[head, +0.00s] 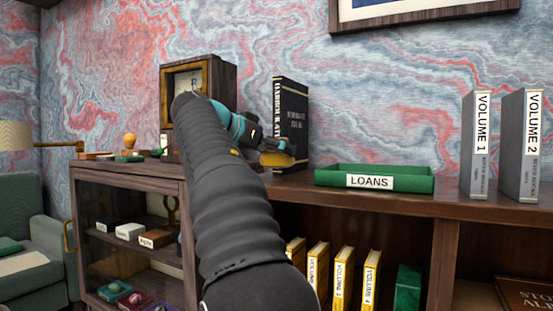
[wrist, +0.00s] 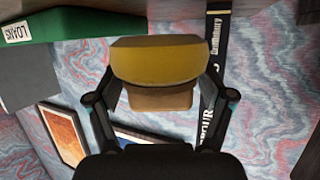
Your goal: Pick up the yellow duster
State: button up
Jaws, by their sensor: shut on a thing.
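The yellow duster (wrist: 160,60) is between the two fingers of my gripper (wrist: 160,88) in the wrist view. It has a rounded yellow part and a tan block-like part. In the head view, the duster (head: 278,159) shows as a small yellow shape at the end of my gripper (head: 275,149), in front of a black book and left of the green tray. My gripper is shut on the duster. Parts of the duster are hidden by the fingers, and I cannot tell whether it touches the cabinet top.
The black book (head: 291,112) stands upright behind my gripper. A wooden clock (head: 222,82) is to its left. The green LOANS tray (head: 410,181) is to the right, then grey volumes (head: 475,145).

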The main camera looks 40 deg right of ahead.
jog(key=s+d+r, duration=0.7)
jog(key=s, duration=0.2)
jog(key=shift+s+r, duration=0.2)
jog(key=shift+r, duration=0.05)
